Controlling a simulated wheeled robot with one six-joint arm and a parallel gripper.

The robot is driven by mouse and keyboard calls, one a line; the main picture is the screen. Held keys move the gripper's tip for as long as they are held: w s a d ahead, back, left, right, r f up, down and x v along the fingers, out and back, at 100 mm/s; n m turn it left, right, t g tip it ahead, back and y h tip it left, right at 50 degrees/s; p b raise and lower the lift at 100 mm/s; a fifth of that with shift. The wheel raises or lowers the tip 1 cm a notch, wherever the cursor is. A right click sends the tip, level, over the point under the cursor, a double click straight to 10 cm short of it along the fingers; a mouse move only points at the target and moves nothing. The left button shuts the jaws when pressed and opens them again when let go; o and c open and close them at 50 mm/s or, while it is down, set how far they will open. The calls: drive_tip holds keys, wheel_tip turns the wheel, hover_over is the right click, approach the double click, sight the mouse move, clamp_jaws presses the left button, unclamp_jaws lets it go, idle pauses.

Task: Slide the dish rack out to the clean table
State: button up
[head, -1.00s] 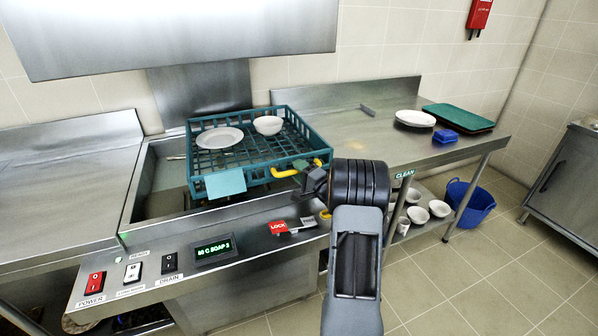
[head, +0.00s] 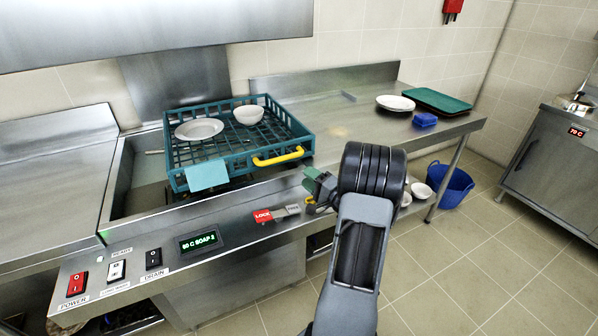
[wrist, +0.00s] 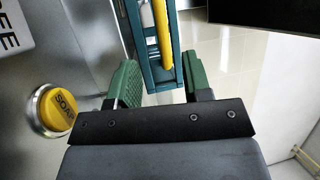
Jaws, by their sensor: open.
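The teal dish rack (head: 235,165) sits over the sink basin, holding a white plate (head: 199,129) and a white bowl (head: 248,114). Its yellow handle (head: 278,157) is on the front side, near the right corner. The clean table (head: 340,125) is the steel counter to the right. My gripper (head: 316,188) is open and empty, in front of and below the handle, apart from it. In the wrist view, the handle (wrist: 163,35) and rack edge (wrist: 140,30) appear beyond and between my open green fingers (wrist: 160,80).
The table's left part is clear. A yellow button (wrist: 55,109) shows in the wrist view.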

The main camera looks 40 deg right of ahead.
drive_tip(key=shift+v, duration=0.8)
